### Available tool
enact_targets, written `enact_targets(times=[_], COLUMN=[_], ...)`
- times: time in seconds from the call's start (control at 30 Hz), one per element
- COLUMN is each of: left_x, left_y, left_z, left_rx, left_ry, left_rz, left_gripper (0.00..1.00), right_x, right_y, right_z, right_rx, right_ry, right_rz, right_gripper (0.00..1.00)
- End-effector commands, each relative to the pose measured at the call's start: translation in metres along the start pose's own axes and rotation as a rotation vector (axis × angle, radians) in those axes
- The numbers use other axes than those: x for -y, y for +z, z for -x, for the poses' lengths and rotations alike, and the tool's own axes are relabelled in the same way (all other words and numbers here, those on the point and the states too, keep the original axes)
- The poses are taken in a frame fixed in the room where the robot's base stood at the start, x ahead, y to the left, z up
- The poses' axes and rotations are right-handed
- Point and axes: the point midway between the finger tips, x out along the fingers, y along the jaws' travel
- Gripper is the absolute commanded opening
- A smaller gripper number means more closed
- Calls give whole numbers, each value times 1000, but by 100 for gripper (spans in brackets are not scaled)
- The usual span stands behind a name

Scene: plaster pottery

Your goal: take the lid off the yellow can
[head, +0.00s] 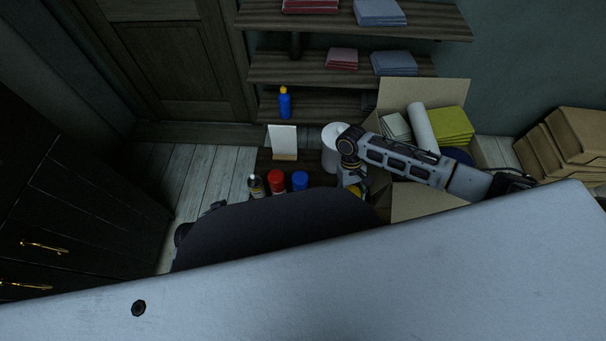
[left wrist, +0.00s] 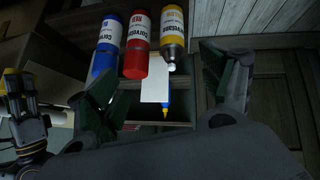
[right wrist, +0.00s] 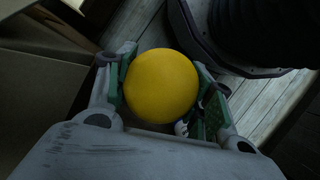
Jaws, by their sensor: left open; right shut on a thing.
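The yellow can (head: 256,187) stands at the left end of a row of cans. In the left wrist view the yellow can (left wrist: 173,38) shows a bare grey top with a small pale nozzle. My right gripper (right wrist: 163,90) is shut on the round yellow lid (right wrist: 160,85), which is clear of the can. In the head view this gripper (head: 353,186) is right of the row, with a bit of yellow showing at it. My left gripper (left wrist: 168,95) is open and empty, its fingers spread wide, with the cans beyond them. It is mostly hidden in the head view.
A red can (head: 276,181) and a blue can (head: 300,180) stand beside the yellow one. Behind are a white card (head: 283,140), a white cylinder (head: 333,160) and a blue bottle (head: 285,104). An open cardboard box (head: 430,92) stands right, near my right arm.

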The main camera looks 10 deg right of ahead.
Motion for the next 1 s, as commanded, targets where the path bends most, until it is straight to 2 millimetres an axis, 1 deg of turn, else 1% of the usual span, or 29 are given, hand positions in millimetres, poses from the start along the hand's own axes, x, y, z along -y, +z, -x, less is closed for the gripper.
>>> enact_targets(times=[0.03, 0.2, 0.4, 0.67, 1.0], left_x=[0, 6, 15, 26, 38], left_y=[-3, -1, 11, 38, 68], left_z=[3, 2, -2, -10, -16], left_rx=[7, 37, 95, 172, 249], left_ry=[-4, -22, -50, -82, -112], left_rz=[-1, -7, -17, -27, -35], left_gripper=[80, 80, 80, 80, 80], right_x=[0, 1, 5, 12, 23], right_y=[8, 25, 36, 28, 8], right_z=[0, -10, -19, -22, -14], right_rx=[1, 2, -4, -13, -20], right_ry=[4, 28, 83, 179, 299], right_rz=[11, 72, 212, 455, 763], right_gripper=[24, 24, 24, 24, 24])
